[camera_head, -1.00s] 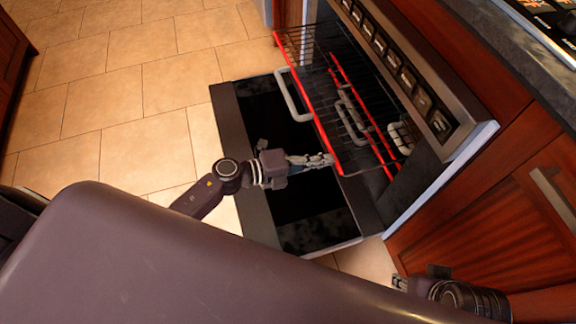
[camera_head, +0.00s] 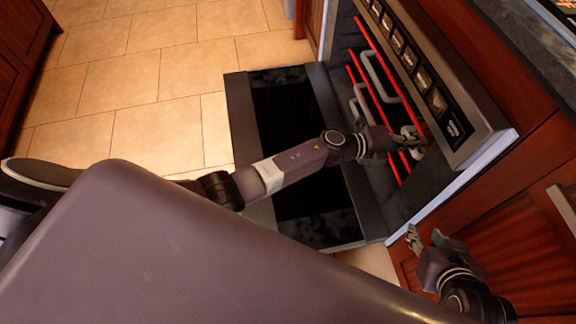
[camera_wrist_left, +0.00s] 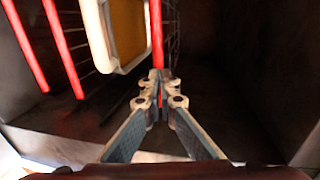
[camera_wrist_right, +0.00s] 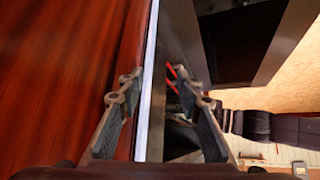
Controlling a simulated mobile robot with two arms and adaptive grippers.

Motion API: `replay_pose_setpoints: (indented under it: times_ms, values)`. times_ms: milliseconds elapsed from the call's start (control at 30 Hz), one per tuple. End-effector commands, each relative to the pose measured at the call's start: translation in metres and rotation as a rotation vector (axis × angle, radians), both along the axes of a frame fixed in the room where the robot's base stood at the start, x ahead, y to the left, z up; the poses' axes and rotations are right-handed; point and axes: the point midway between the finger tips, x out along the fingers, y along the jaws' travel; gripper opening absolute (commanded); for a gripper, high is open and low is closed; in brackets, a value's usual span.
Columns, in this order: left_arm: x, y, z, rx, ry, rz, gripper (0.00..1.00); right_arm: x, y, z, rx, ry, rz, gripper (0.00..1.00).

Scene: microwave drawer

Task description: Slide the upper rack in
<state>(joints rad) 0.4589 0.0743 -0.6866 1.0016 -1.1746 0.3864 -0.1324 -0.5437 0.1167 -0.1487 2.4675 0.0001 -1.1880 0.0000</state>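The upper rack (camera_head: 375,55), with a red front edge, sits inside the oven opening, its front edge close to the control panel. Its red edge runs to my fingertips in the left wrist view (camera_wrist_left: 157,40). My left gripper (camera_head: 408,142) is at the near end of that edge; its fingers (camera_wrist_left: 160,85) are closed together with red showing between them, so it looks shut on the edge. My right gripper (camera_head: 426,238) is open and empty by the oven's near side; its spread fingers also show in the right wrist view (camera_wrist_right: 155,88).
A lower rack (camera_head: 387,148) with a red edge and a pale handle sits below. The oven door (camera_head: 290,150) hangs open under my left arm. A wooden cabinet (camera_head: 525,240) stands to the right. The tiled floor (camera_head: 150,90) is clear.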

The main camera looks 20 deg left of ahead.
Motion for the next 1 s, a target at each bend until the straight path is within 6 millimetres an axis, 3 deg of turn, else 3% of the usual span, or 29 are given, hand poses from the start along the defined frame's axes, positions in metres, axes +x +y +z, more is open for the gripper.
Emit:
replay_pose_setpoints:
  times_ms: [300,1000]
  values:
    - [0.007,-0.009,0.001,-0.001,-0.001,0.001,0.0,0.016,0.005,0.011,0.017,-0.077,0.005,0.33]
    - [0.009,-0.006,0.007,-0.005,-0.006,0.003,0.0,0.008,0.003,0.007,0.008,-0.039,0.003,0.33]
